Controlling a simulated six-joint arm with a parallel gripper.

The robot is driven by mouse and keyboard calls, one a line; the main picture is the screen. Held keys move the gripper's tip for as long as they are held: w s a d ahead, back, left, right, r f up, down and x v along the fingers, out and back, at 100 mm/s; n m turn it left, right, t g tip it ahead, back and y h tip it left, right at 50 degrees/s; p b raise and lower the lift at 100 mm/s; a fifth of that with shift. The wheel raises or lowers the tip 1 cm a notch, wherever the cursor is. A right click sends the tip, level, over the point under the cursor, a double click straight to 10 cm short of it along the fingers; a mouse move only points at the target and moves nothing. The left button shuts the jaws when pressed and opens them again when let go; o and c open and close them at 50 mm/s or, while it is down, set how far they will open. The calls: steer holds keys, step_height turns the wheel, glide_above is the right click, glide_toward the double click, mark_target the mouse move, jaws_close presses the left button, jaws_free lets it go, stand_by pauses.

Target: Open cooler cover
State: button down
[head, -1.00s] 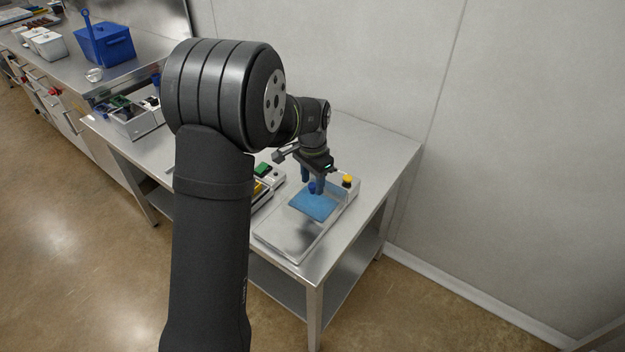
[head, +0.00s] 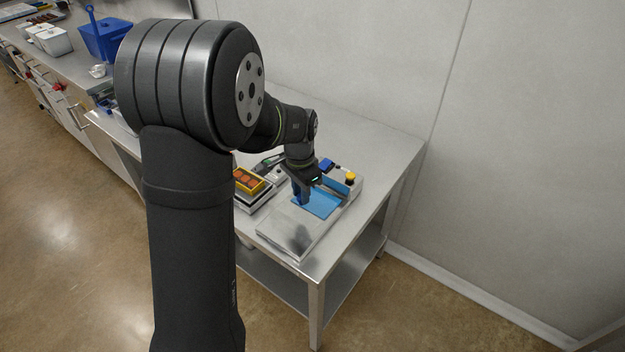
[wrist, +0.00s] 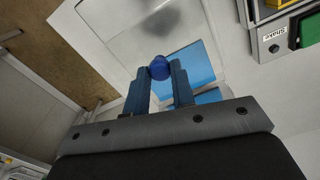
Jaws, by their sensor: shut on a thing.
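The cooler (head: 268,247) is a low, pale metal-looking box on the steel table, with a blue area (head: 322,203) at its far end. Its cover (wrist: 125,28) looks like a flat, pale, glossy panel; its exact edges are hard to tell. A narrow blue strip (head: 338,186) shows apart from the larger blue area. My gripper (head: 303,200) is over the cooler, with its fingers down. In the wrist view its two blue fingers are shut on a round dark-blue knob (wrist: 160,69). In the head view the fingers hide the knob.
A yellow button (head: 350,176) is on the cooler's far right corner. A tray with a yellow-edged mould (head: 249,182) stands close on the left. A blue bin (head: 106,38) is on the far left counter.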

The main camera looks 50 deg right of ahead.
mark_target(290, 215)
steer(key=a, duration=0.5)
steer(key=c, duration=1.2)
jaws_free()
step_height(290, 215, up, 17)
steer(key=shift+r, duration=0.2)
steer(key=shift+f, duration=0.15)
